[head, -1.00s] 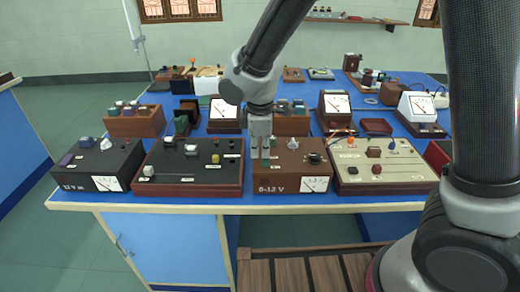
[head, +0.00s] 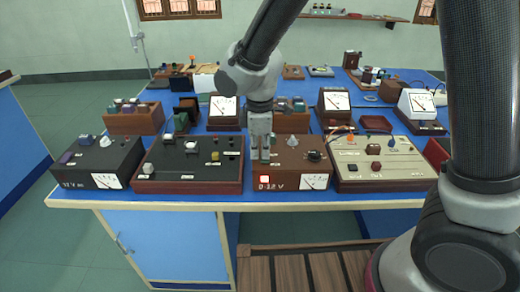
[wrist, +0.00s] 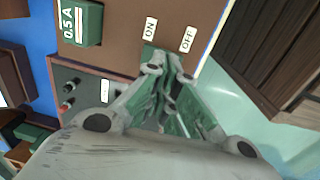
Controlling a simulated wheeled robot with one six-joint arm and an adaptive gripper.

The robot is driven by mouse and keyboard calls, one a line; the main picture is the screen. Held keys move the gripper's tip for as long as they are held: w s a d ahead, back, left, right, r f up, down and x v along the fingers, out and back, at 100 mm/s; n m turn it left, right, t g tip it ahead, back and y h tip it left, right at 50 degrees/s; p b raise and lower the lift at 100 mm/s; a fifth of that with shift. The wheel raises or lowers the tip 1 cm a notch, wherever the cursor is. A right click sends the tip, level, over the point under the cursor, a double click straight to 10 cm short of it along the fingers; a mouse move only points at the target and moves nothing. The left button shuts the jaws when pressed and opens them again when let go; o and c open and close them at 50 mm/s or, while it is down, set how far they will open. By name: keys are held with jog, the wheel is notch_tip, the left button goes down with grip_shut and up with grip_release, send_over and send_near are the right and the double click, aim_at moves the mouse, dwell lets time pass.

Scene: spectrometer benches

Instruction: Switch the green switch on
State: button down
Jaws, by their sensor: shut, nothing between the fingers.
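The brown 0-12 V box (head: 290,170) stands at the front edge of the blue bench, with a dial on its front. A small lamp (head: 264,179) on its front glows red. My gripper (head: 262,157) is shut and points down at the box's top, at its left side. In the wrist view my gripper (wrist: 168,66) has its fingertips at the green switch (wrist: 149,54), between the ON label (wrist: 150,28) and the OFF label (wrist: 188,39). The fingers partly cover the switch, so its tilt and any contact are unclear. In the head view the switch is hidden.
A dark box (head: 190,165) with knobs stands close on the left, a cream panel (head: 383,164) close on the right. A green 0.5A block (wrist: 84,23) sits on the brown box. More instruments stand behind; the bench's front edge is near.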

aim_at(260, 157)
jog(key=shift+r, duration=0.1)
notch_tip(260, 157, up, 14)
jog(key=w, duration=0.2)
dwell(0.5)
jog(key=s+d+r+m+t, duration=0.1)
jog(key=s+d+m, duration=0.4)
jog(key=d, duration=0.6)
jog(key=s+d+r+m+t, duration=0.1)
jog(key=s+d+r+m, duration=0.1)
jog(key=s+d+m, duration=0.4)
jog(key=s+d+r+m+t, duration=0.1)
jog(key=s+d+m, duration=0.5)
jog(key=d, duration=1.1)
jog(key=shift+r+m+t, duration=0.3)
jog(key=shift+r, duration=0.3)
jog(key=c, duration=2.2)
grip_release()
jog(key=shift+s, duration=0.1)
